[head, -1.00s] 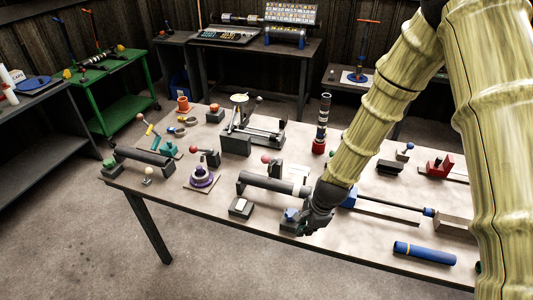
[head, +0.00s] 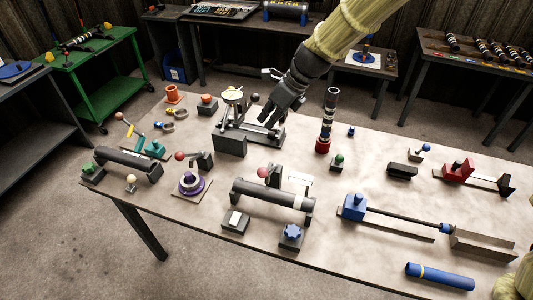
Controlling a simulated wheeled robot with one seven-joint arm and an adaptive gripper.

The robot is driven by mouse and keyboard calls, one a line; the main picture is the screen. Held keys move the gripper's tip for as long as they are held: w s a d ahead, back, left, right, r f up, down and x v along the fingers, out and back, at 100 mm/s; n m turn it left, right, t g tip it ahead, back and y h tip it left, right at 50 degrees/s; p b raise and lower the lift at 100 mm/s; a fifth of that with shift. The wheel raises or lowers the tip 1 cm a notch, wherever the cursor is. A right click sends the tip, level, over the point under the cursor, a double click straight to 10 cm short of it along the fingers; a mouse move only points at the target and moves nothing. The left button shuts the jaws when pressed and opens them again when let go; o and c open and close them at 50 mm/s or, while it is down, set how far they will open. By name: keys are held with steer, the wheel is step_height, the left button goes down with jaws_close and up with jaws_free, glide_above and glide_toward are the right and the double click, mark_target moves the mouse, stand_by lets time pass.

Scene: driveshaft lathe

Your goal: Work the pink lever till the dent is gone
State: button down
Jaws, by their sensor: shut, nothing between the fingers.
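No lever is plainly pink. A lever with a pinkish-red ball (head: 262,172) stands behind a dark grey shaft (head: 272,196) at the table's middle. Another such lever (head: 180,156) is beside a purple ring base (head: 191,184). A third pinkish ball (head: 119,116) tips a slanted lever by the teal stand (head: 153,148). I cannot make out a dent on the shaft or the other parts. My gripper (head: 266,120) is shut and empty, over the grey fixture (head: 230,143) at the table's back; whether it touches is unclear. It is apart from all three levers.
A blue star knob (head: 291,232) and a white-topped block (head: 235,221) are in front of the shaft. A tall dark post with a red base (head: 323,146) stands right of my gripper. A blue slide (head: 354,207) and blue tube (head: 440,276) lie right.

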steer(key=s+a+f+b, duration=0.1)
steer(key=s+f+b, duration=0.5)
steer(key=shift+s+b, duration=0.35)
stand_by(0.9)
steer(key=shift+s, duration=0.1)
